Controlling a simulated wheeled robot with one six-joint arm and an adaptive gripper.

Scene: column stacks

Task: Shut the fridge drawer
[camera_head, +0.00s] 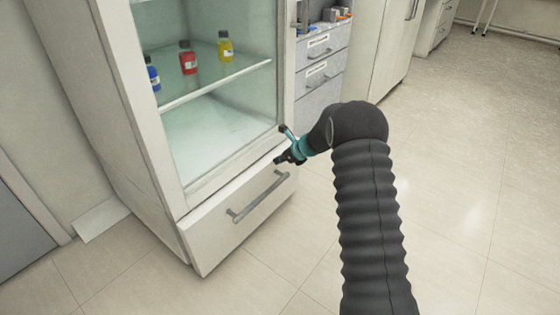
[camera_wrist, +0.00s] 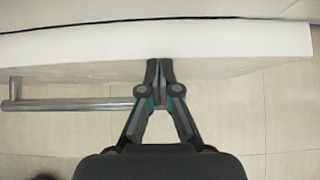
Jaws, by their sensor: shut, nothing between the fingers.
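The fridge drawer (camera_head: 215,228) is the white front at the bottom of the fridge. It stands out slightly from the fridge body, and its top edge shows as a white strip in the wrist view (camera_wrist: 230,42). Its grey bar handle (camera_head: 260,198) runs across the front; in the wrist view the handle (camera_wrist: 70,104) reaches left from behind my gripper. My gripper (camera_head: 282,158) is shut and empty at the upper right part of the drawer front. In the wrist view its closed fingertips (camera_wrist: 160,66) overlap the front face; I cannot tell whether they touch it.
The fridge's glass-fronted upper part (camera_head: 215,125) holds a blue bottle (camera_head: 153,75), a red bottle (camera_head: 188,58) and a yellow bottle (camera_head: 225,46) on a shelf. A grey drawer cabinet (camera_head: 320,75) stands right of it. The tiled floor (camera_head: 470,180) to the right is clear.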

